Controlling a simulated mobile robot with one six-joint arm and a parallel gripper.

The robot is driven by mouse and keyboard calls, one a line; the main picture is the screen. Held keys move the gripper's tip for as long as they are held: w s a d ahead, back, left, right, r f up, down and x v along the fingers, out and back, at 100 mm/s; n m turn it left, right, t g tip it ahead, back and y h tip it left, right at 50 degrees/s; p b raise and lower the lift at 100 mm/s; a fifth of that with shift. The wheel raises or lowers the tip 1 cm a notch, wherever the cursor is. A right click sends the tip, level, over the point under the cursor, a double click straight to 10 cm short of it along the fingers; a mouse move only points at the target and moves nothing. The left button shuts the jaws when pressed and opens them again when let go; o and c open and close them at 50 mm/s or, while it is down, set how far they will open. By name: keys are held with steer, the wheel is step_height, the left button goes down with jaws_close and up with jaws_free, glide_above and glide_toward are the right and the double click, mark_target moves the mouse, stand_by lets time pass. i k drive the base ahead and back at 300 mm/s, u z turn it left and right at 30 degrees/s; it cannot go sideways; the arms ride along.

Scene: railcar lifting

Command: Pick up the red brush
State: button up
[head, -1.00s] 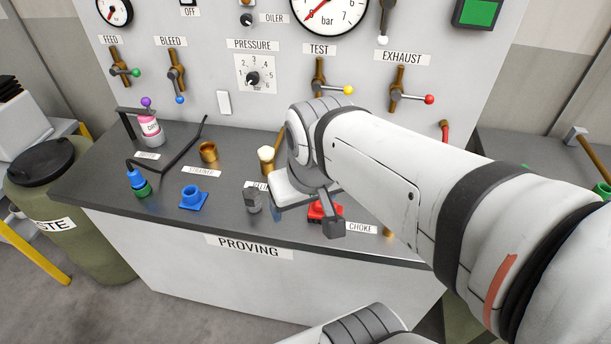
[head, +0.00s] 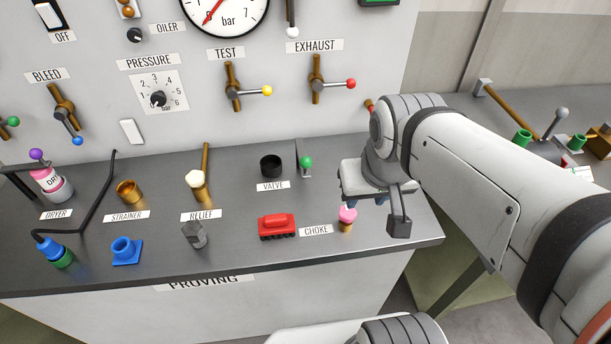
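A pink-topped brass piece (head: 347,218) stands just below my gripper. A grey block (head: 194,235) lies left of the brush. A black ring (head: 271,166) and a green-knobbed lever (head: 305,162) stand behind. The bench's front edge is close.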

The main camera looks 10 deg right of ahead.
mark_target(281, 224)
steer(key=z, duration=0.4)
steer(key=k, duration=1.05)
steer(key=u, duration=0.95)
steer(key=i, duration=1)
steer(key=u, duration=0.05)
